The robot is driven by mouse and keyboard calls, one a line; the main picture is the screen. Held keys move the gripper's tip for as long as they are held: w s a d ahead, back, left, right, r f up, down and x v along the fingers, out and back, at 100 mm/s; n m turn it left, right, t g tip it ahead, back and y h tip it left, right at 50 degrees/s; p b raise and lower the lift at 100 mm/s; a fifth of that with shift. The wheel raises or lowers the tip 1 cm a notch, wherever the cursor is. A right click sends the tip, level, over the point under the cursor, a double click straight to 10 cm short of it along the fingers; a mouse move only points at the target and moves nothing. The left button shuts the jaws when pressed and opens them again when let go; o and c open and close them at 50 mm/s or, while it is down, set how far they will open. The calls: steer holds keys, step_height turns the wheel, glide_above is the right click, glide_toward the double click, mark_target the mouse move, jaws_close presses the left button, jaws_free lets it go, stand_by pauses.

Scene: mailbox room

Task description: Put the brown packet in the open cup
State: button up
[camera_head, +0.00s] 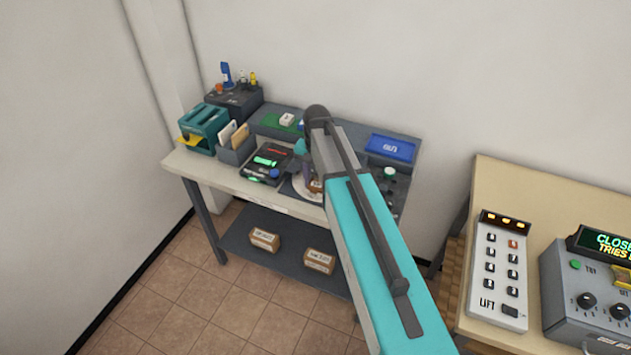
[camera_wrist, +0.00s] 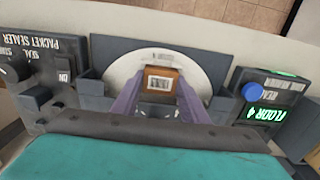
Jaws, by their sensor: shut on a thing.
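In the wrist view my gripper (camera_wrist: 160,92) has two purple fingers shut on a small brown packet (camera_wrist: 161,80) with a white barcode label. The packet is over a round white disc (camera_wrist: 118,72) set in a dark grey housing. I cannot tell whether the packet touches the disc. In the head view the brown packet (camera_head: 315,186) shows beside my arm, above the white disc (camera_head: 300,190). My arm hides most of the gripper there. I cannot make out an open cup in either view.
A packet sealer (camera_wrist: 50,62) stands left of the disc in the wrist view, and a box with a green floor display (camera_wrist: 262,105) stands right. The bench (camera_head: 228,180) also holds a teal rack (camera_head: 204,128) and a blue tray (camera_head: 391,148). Boxes (camera_head: 319,261) lie on the shelf below.

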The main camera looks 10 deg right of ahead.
steer(key=shift+f, duration=0.1)
steer(key=o, duration=1.5)
steer(key=shift+c, duration=0.2)
steer(key=shift+s+r+p, duration=0.1)
steer(key=shift+r+p, duration=1.8)
steer(key=shift+r, duration=1.1)
